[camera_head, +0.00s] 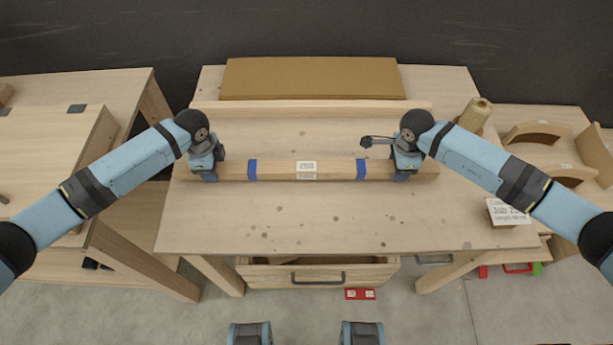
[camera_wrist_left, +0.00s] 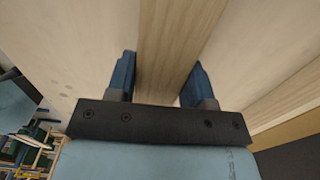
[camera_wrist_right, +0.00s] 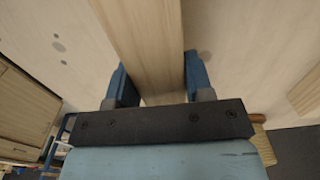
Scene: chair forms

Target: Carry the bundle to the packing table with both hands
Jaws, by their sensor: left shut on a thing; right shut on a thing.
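The bundle (camera_head: 270,170) is a long pale wooden bar with two blue bands and a white label in its middle. It lies left to right over the packing table (camera_head: 300,220); I cannot tell whether it touches the top. My left gripper (camera_head: 206,172) is shut on the bundle near its left end, outside the left blue band. My right gripper (camera_head: 404,170) is shut on it near its right end, outside the right band. In the left wrist view the bundle (camera_wrist_left: 175,45) runs between the fingers; the right wrist view also shows the bundle (camera_wrist_right: 145,45) between the fingers.
A wooden strip (camera_head: 310,106) and a brown cardboard sheet (camera_head: 310,78) lie at the table's back. A twine spool (camera_head: 474,113) stands at back right, a label block (camera_head: 506,212) at front right. Another bench (camera_head: 60,130) is at left; curved wooden parts (camera_head: 538,132) lie at right.

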